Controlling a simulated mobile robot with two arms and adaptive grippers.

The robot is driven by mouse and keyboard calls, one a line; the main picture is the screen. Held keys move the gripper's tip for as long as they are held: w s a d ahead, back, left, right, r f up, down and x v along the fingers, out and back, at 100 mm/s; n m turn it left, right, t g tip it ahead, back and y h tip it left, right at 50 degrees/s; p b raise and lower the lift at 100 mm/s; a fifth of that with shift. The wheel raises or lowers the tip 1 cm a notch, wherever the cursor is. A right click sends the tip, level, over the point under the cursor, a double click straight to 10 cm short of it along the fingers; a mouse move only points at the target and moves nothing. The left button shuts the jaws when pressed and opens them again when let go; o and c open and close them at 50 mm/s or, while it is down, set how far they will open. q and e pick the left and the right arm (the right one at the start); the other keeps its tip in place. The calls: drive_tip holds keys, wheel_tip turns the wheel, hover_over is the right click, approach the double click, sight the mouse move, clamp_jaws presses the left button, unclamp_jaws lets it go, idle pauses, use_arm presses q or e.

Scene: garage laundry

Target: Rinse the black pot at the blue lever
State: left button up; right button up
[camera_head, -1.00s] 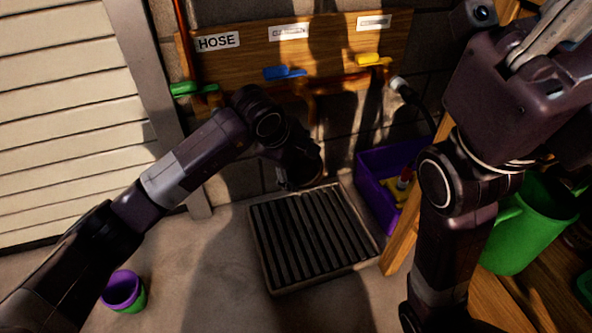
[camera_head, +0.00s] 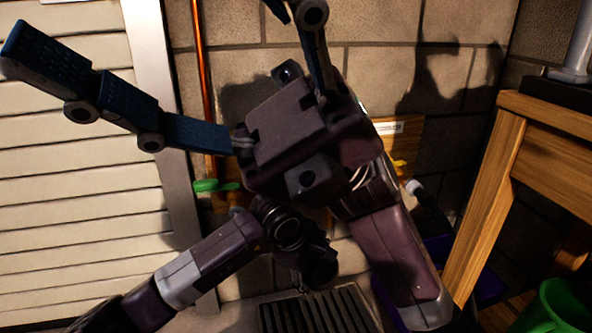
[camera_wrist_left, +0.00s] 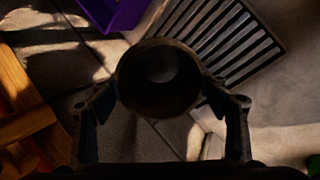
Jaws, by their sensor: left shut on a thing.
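The black pot (camera_wrist_left: 160,105) shows in the left wrist view as a dark, round vessel with its opening towards the camera. My left gripper (camera_wrist_left: 160,84) is shut on it, one finger on each side. In the head view my left arm reaches in from the lower left, and its dark end is above the floor grate; pot and fingers are hard to separate there. My right gripper (camera_head: 150,22) is large in front of the wall, its fingers spread wide and empty. It hides the blue lever and most of the wooden lever board (camera_head: 403,135).
A green lever (camera_head: 215,186) and a yellow lever (camera_head: 400,163) show beside my right gripper. The grate (camera_head: 315,312) lies below; it also shows in the left wrist view (camera_wrist_left: 240,42).

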drive_tip(key=w+a+f+m+t+h, duration=0.1)
drive_tip(key=w+a+f+m+t, duration=0.15)
drive_tip(key=a+f+t, duration=0.35)
drive_tip(key=w+a+f+m+t+h, duration=0.1)
drive_tip(key=w+a+f+t, duration=0.15)
drive_tip(key=a+f, duration=0.45)
drive_tip(key=w+a+f+m+t+h, duration=0.4)
drive_tip(key=w+f+t, duration=0.3)
drive_tip(key=w+f, duration=0.45)
drive_tip(key=w+d+f+m+t+h, duration=0.1)
drive_tip(key=w+d+t+h, duration=0.25)
drive_tip(key=w, duration=0.45)
drive_tip(key=w+d+f+m+t+h, duration=0.1)
drive_tip(key=w+d+m+t+h, duration=0.1)
drive_tip(key=w+d, duration=0.5)
drive_tip(key=w+d+r+m+t+h, duration=0.3)
drive_tip(key=w+d+r+m+h, duration=0.15)
drive_tip(key=w+d, duration=0.65)
drive_tip(key=shift+n, duration=0.5)
drive_tip(key=x, duration=0.7)
drive_tip(key=d+x, duration=0.1)
drive_tip(key=x, duration=0.2)
drive_tip(key=shift+s+a+f, duration=0.1)
drive_tip(key=shift+s+f, duration=0.05)
drive_tip(key=shift+f, duration=0.3)
